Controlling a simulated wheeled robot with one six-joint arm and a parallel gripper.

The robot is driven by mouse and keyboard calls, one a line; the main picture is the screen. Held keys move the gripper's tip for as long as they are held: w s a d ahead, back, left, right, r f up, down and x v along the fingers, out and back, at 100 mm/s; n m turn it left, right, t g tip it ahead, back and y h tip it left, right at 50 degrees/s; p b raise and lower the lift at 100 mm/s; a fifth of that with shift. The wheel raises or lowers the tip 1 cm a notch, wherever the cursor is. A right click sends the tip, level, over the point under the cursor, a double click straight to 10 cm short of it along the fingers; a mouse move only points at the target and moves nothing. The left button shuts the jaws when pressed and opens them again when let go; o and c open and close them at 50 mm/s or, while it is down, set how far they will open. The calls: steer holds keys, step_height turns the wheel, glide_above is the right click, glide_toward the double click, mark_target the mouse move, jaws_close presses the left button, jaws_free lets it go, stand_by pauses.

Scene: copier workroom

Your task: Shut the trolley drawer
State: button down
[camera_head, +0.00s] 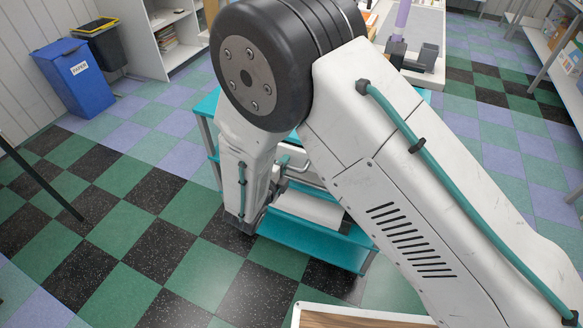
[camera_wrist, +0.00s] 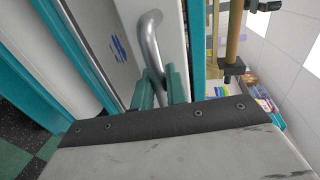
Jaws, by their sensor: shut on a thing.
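The trolley (camera_head: 290,235) has a teal frame and stands under my arm in the head view. Its drawer front (camera_wrist: 168,18) is pale and shows up close in the wrist view. The drawer has a curved silver bar handle (camera_wrist: 150,38). My gripper (camera_wrist: 160,80) has teal fingers, one on each side of the handle's lower part, and is shut on it. In the head view my arm hides most of the drawer and gripper, so I cannot tell how far the drawer stands out.
A blue paper bin (camera_head: 75,78) and a black bin (camera_head: 103,50) stand at the back left beside a white shelf unit (camera_head: 165,45). A wood-topped surface (camera_head: 350,318) is at the bottom edge. Checkered floor (camera_head: 120,215) lies clear left of the trolley.

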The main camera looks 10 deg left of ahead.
steer(key=c, duration=1.5)
jaws_free()
steer(key=v, duration=0.8)
steer(key=shift+w, duration=0.1)
